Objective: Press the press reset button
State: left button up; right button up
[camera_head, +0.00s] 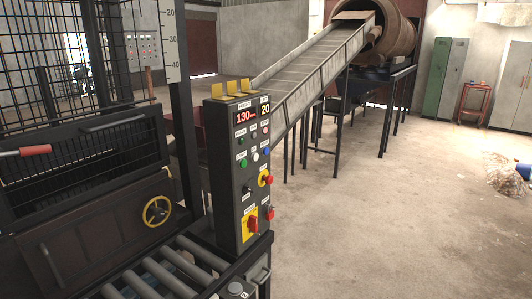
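Lower down are a red knob on yellow (252,224) and a red button (269,213). The labels are too small to read, so I cannot tell which button is the press reset. Neither of my grippers is in view.
A black caged press (85,180) with a yellow handwheel (157,211) stands at left, beside a roller conveyor (185,268). A sloped conveyor (315,68) rises behind the panel to a rusty drum (398,28).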

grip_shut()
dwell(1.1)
